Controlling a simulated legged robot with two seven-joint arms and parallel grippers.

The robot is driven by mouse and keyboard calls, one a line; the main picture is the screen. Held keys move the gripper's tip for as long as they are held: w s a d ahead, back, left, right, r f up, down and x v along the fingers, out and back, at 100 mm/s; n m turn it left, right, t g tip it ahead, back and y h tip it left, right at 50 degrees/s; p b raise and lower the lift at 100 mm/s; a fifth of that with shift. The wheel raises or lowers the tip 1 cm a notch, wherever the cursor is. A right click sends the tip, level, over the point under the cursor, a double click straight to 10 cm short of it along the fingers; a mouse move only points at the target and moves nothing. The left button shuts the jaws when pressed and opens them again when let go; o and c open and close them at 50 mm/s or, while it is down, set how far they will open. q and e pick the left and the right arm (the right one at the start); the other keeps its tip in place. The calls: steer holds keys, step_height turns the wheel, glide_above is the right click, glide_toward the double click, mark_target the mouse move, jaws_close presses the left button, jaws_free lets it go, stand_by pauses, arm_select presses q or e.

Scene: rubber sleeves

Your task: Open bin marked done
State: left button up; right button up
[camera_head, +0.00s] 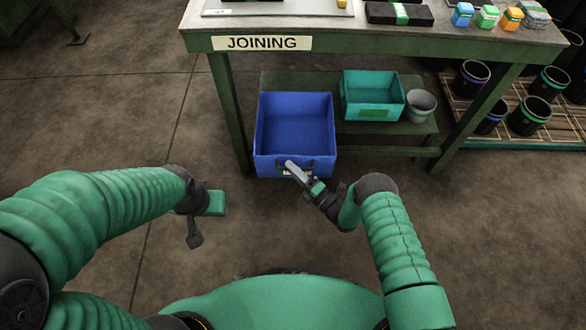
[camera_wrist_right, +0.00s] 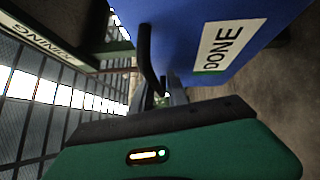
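The blue bin (camera_head: 295,115) stands open-topped at the front of the low shelf under the table and juts out toward me. The right wrist view shows its blue wall (camera_wrist_right: 185,45) with a white label reading DONE (camera_wrist_right: 228,45). A dark curved handle (camera_wrist_right: 146,55) stands out from that wall. My right gripper (camera_head: 292,168) is at the bin's front face; in the wrist view its fingers (camera_wrist_right: 168,95) look closed around the handle's end, with the contact partly hidden. My left gripper (camera_head: 200,222) hangs empty to the left of the bin, and its finger opening is unclear.
The green table (camera_head: 375,42) bears a JOINING sign (camera_head: 262,43). A teal bin (camera_head: 373,88) and a grey bucket (camera_head: 421,105) stand on the low shelf, right of the blue bin. Dark buckets (camera_head: 530,115) stand on a rack at right. Floor in front is clear.

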steer(key=shift+s+d+r, duration=0.1)
steer(key=shift+d, duration=0.15)
steer(key=p+v, duration=0.5)
steer(key=v, duration=1.1)
steer(key=shift+s+f, duration=0.2)
steer(key=shift+f, duration=0.05)
steer(key=shift+d, duration=0.1)
